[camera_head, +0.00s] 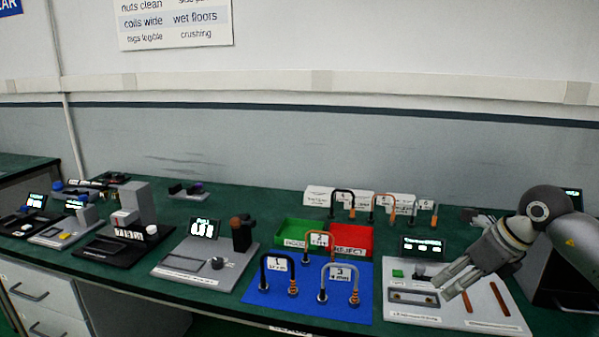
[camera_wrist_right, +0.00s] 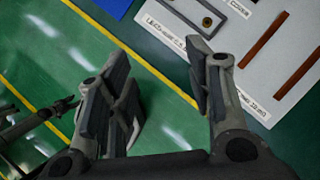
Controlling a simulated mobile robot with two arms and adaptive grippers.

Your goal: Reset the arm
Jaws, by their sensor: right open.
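My right gripper (camera_head: 446,286) is in the head view at the right, over the front part of a light grey panel (camera_head: 485,325). The right wrist view shows its two fingers (camera_wrist_right: 160,95) spread apart with nothing between them. Below the gap in that view lie the green floor and the edge of the table. The same grey panel (camera_wrist_right: 272,95) shows at the upper right of the wrist view.
The grey panel carries a small display (camera_head: 423,246), a slotted plate (camera_head: 413,297) and brown strips (camera_head: 501,299). To its left is a blue mat (camera_head: 310,312) with numbered hooked coils. A green tray (camera_head: 292,228) and a red tray (camera_head: 351,238) stand behind. Several instruments fill the left side.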

